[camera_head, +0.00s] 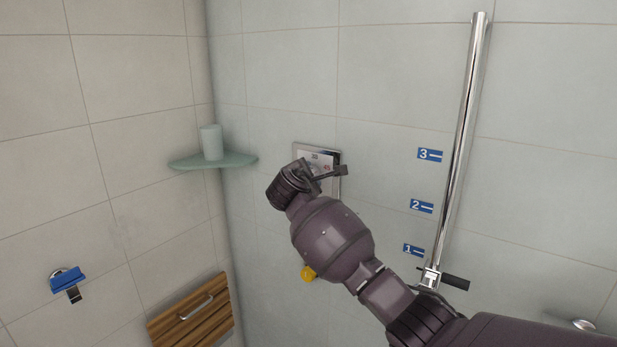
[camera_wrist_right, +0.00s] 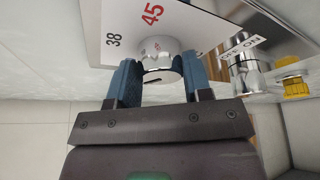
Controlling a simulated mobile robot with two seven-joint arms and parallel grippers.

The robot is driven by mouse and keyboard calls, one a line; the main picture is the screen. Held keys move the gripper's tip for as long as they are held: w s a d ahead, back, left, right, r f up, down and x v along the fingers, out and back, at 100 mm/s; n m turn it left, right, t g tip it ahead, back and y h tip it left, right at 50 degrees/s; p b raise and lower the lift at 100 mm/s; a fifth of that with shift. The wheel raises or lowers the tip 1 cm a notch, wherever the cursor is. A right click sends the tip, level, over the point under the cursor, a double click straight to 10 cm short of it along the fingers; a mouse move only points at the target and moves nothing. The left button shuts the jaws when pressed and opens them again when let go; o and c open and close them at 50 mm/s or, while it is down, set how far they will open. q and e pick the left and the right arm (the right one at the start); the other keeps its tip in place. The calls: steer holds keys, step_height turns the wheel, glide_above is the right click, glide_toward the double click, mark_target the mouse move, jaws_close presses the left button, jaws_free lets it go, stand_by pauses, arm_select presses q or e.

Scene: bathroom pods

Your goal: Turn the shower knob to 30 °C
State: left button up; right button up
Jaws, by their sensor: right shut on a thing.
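The shower panel (camera_head: 330,157) is a chrome-edged plate on the tiled wall, largely hidden by my right arm in the head view. In the right wrist view its plate (camera_wrist_right: 118,18) shows the numbers 38 and 45 in print. The round chrome shower knob (camera_wrist_right: 158,54) sits on it. My right gripper (camera_wrist_right: 160,82) is shut on the knob, with one blue finger on each side; it also shows in the head view (camera_head: 328,172). The knob's exact setting and the 30 mark cannot be made out. My left gripper is out of view.
A second chrome knob (camera_wrist_right: 246,74) labelled ON sits beside the first, near a yellow fitting (camera_wrist_right: 291,80). A chrome rail (camera_head: 464,140) stands right of my arm. A corner shelf (camera_head: 190,162) holds a cup (camera_head: 211,142). A folded wooden seat (camera_head: 190,318) is lower left.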

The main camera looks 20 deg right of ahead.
steer(key=shift+f, duration=0.1)
steer(key=o, duration=0.9)
steer(key=b+v, duration=0.1)
steer(key=v, duration=1)
steer(key=shift+f+b, duration=0.1)
steer(key=shift+b, duration=0.25)
